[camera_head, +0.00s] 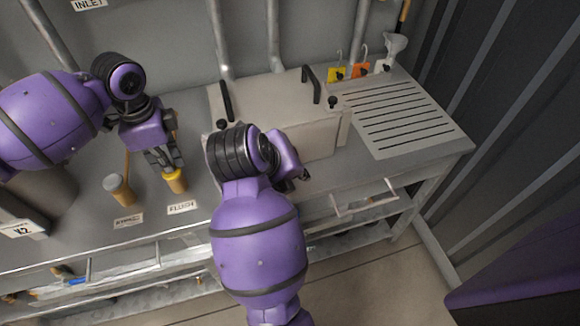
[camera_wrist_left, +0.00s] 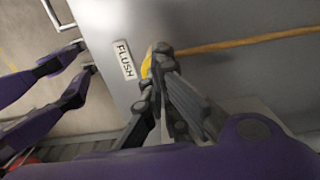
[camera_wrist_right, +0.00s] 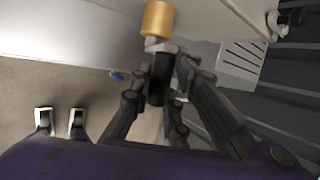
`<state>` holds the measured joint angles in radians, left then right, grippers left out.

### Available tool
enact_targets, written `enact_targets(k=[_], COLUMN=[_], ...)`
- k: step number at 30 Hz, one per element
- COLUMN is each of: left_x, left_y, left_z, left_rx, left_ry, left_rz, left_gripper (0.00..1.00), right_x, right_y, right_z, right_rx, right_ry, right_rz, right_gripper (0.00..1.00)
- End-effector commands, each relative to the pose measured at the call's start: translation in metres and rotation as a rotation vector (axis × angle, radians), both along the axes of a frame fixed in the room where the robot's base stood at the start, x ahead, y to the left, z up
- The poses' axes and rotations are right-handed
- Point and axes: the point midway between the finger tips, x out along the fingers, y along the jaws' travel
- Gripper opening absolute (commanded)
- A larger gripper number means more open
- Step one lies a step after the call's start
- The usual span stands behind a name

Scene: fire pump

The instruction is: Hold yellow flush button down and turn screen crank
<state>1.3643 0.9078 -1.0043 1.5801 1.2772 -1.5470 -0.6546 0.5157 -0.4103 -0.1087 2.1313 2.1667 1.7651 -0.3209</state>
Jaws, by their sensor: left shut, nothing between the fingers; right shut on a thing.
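The yellow flush button (camera_head: 176,181) stands on the bench behind its FLUSH label (camera_head: 182,207). My left gripper (camera_head: 172,165) is shut and empty, its fingertips at the button's top and seemingly touching it. In the left wrist view the fingertips (camera_wrist_left: 162,50) cover most of the button (camera_wrist_left: 147,66); how far it is pressed is unclear. In the right wrist view my right gripper (camera_wrist_right: 168,82) is shut on the black handle of the screen crank (camera_wrist_right: 157,80), below a brass-coloured cylinder (camera_wrist_right: 158,19). In the head view my right arm hides the crank.
A pale box (camera_head: 310,139) with black handles sits behind my right arm. A slotted drain board (camera_head: 405,115) lies at right.

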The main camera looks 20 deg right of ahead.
Motion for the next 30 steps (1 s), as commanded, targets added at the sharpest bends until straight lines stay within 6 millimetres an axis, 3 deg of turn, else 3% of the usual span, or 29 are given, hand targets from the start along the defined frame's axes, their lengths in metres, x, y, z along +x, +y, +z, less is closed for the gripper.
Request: enact_targets(k=[8, 9, 13, 23, 30], left_x=[0.000, 0.000, 0.000, 0.000, 0.000], left_y=[0.001, 0.001, 0.001, 0.001, 0.001], left_z=[-0.001, -0.001, -0.001, -0.001, -0.001], left_rx=[0.002, 0.003, 0.002, 0.002, 0.001], left_ry=[0.002, 0.002, 0.002, 0.002, 0.002], left_rz=[0.001, 0.001, 0.001, 0.001, 0.000], left_gripper=[0.00, 0.00, 0.00, 0.00, 0.00], right_x=[0.000, 0.000, 0.000, -0.001, -0.013], right_y=[-0.001, -0.001, -0.001, 0.001, 0.016], right_z=[0.001, 0.001, 0.000, 0.002, 0.032], right_rx=[-0.004, -0.004, -0.003, -0.001, -0.001], right_ry=[-0.002, -0.002, -0.001, -0.001, -0.006], right_rz=[-0.001, -0.001, -0.001, 0.000, 0.002], right_gripper=[0.00, 0.20, 0.35, 0.35, 0.35])
